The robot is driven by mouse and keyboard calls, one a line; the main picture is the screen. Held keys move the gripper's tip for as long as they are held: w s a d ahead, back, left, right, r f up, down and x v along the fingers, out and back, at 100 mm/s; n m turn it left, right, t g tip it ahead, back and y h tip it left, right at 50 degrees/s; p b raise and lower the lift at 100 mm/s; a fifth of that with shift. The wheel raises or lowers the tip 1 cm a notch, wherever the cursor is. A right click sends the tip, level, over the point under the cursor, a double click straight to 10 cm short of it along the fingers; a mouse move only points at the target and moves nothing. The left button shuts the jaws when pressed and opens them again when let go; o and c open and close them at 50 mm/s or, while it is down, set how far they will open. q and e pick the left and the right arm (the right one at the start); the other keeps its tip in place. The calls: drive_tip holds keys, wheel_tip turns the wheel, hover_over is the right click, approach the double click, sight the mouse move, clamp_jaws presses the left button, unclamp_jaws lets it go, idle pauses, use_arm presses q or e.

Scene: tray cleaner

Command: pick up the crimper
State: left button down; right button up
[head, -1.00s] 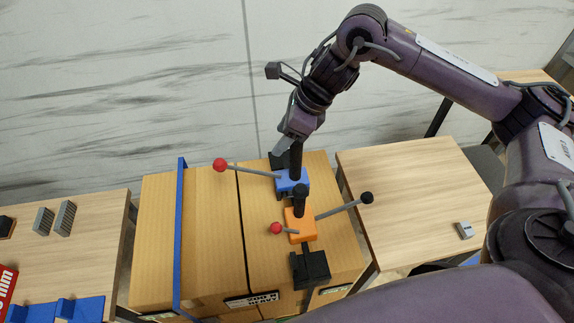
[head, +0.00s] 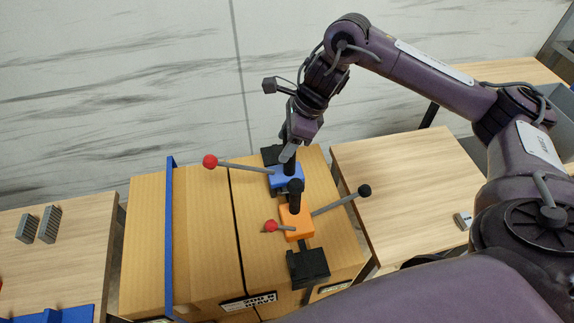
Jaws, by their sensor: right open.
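A fixture with a blue block (head: 284,178) and an orange block (head: 297,222) stands on the wooden table in the head view. Each block has an upright black post; grey levers with red and black knobs stick out to the sides. I cannot tell for sure which part is the crimper. My right gripper (head: 288,155) is open and points down at the top of the black post on the blue block. It partly covers that post, and I cannot tell whether it touches it. My left gripper is not in view.
A blue upright strip (head: 169,235) runs along the wooden table (head: 205,215). A side table (head: 400,180) at right holds a small grey block (head: 463,221). A left table (head: 75,235) holds grey blocks (head: 38,225) and a blue holder (head: 60,314). A pale wall stands behind.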

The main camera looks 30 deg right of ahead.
drive_tip(key=shift+f, duration=0.2)
clamp_jaws()
drive_tip(key=shift+w+r, duration=0.1)
drive_tip(key=shift+r, duration=0.05)
idle(1.2)
